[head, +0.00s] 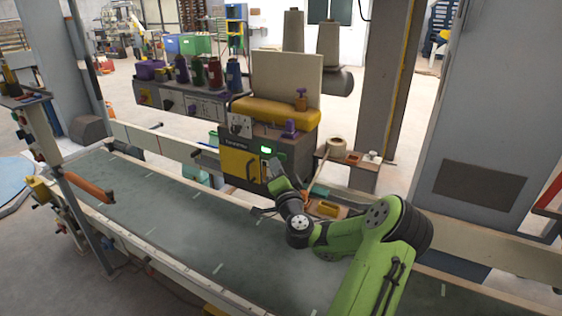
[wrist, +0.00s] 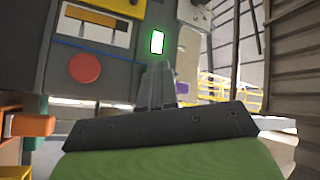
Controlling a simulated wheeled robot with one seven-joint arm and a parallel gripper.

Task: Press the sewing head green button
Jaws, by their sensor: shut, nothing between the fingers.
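The sewing head (head: 233,163) is a dark and yellow machine with a yellow top, standing beyond the conveyor in the head view. Its green button (head: 266,149) glows on the dark front panel. In the wrist view the green button (wrist: 157,41) is a lit rectangle with a bright whitish middle. My gripper (head: 275,163) is just below the button in the head view. In the wrist view my gripper (wrist: 156,68) is shut and empty, its fingertips just under the button. I cannot tell whether they touch the panel.
A round red button (wrist: 84,68) sits left of and lower than the green one on the same panel. The conveyor belt (head: 180,205) runs beneath my arm. A shelf with a tape roll (head: 335,145) stands right of the machine. A grey post (head: 385,80) rises behind it.

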